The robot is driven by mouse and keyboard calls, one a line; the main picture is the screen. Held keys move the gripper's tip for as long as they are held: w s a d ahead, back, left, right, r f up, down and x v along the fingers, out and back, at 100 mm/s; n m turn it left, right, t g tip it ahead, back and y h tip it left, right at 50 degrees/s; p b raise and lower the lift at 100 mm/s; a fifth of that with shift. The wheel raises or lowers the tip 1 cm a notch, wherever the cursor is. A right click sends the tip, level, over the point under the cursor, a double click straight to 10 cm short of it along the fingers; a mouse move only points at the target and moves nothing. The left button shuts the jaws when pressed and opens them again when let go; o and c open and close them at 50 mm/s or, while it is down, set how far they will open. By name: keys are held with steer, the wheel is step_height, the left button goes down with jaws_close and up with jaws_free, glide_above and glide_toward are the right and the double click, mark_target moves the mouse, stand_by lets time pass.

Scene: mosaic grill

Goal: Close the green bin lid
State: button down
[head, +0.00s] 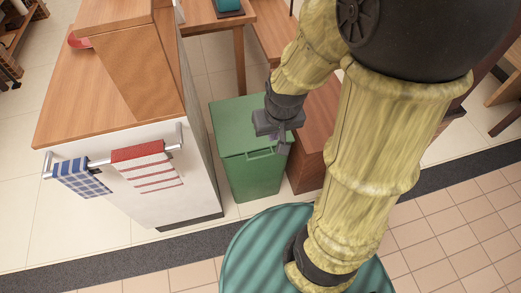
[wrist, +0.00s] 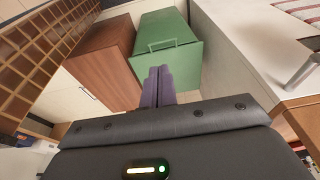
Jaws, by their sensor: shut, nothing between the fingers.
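The green bin (head: 255,178) stands on the floor between the white cabinet and a brown wooden box. Its green lid (head: 235,118) lies down across the top, and I see no clear gap under it. A green handle (head: 261,153) shows at the front edge. In the wrist view the lid (wrist: 165,24) and handle (wrist: 162,44) are ahead of my fingers. My gripper (head: 281,142) is over the bin's right front part in the head view. Its purple-grey fingers (wrist: 159,70) are together and empty. I cannot tell whether they touch the bin.
The white cabinet (head: 165,190) with a wooden top stands close on the left, with a towel rail (head: 110,158) and towels on its front. The brown wooden box (head: 316,130) stands close on the right. Tiled floor (head: 435,235) is open in front at right.

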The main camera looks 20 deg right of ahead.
steer(key=w+f+p, duration=0.3)
steer(key=w+f, duration=0.2)
steer(key=w, duration=0.2)
steer(key=g+p, duration=0.1)
steer(key=p, duration=0.2)
glide_above(261, 157)
steer(key=s, duration=0.2)
step_height(261, 157, down, 9)
steer(key=shift+w, duration=0.1)
steer(key=f, duration=0.4)
steer(key=w+f, duration=0.1)
steer(key=f, duration=0.8)
steer(key=shift+w+f, duration=0.35)
